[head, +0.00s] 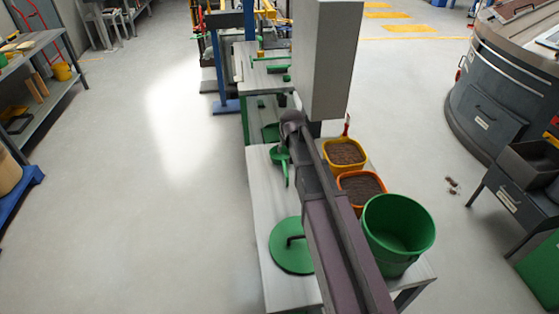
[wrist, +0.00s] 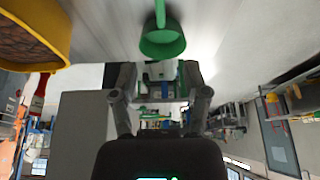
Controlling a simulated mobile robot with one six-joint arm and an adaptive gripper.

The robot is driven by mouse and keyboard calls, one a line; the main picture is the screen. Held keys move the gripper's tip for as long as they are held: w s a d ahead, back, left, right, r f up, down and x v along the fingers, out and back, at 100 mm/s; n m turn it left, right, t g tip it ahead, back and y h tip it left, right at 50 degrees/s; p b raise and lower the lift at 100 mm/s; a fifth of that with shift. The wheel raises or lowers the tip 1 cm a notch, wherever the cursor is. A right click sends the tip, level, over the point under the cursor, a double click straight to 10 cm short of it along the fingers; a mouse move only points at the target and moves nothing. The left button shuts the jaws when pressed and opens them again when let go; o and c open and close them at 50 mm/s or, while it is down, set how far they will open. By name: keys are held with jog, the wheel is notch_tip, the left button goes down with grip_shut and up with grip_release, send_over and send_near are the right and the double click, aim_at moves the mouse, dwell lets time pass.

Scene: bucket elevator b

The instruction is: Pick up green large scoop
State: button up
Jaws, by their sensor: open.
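The green large scoop (head: 279,155) lies on the light bench top, with its handle pointing toward the front of the head view. In the wrist view, the scoop (wrist: 163,43) is at the top centre, its round bowl on the gripper's side and its handle running off the top edge. My gripper (wrist: 155,78) is open with nothing between its fingers. The scoop's bowl is beyond the fingertips and appears apart from them. In the head view, my arm hides the fingers and covers part of the scoop's surroundings.
A yellow tub (head: 345,152) and an orange tub (head: 360,187), both with brown granules, stand right of my arm. A green bucket (head: 398,228) is in front. A green disc (head: 287,246) with a dark handle lies on the bench. A red-handled tool (head: 347,122) stands behind the yellow tub.

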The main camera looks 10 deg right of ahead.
aim_at(284, 163)
jog(key=shift+a, duration=0.15)
jog(key=shift+f, duration=0.1)
jog(key=b+x, duration=0.8)
jog(key=shift+f, duration=0.2)
dwell(0.4)
jog(key=shift+w+f, duration=0.1)
jog(key=shift+f, duration=0.05)
jog(key=shift+b+x, duration=2.4)
jog(key=shift+x, duration=0.05)
grip_shut()
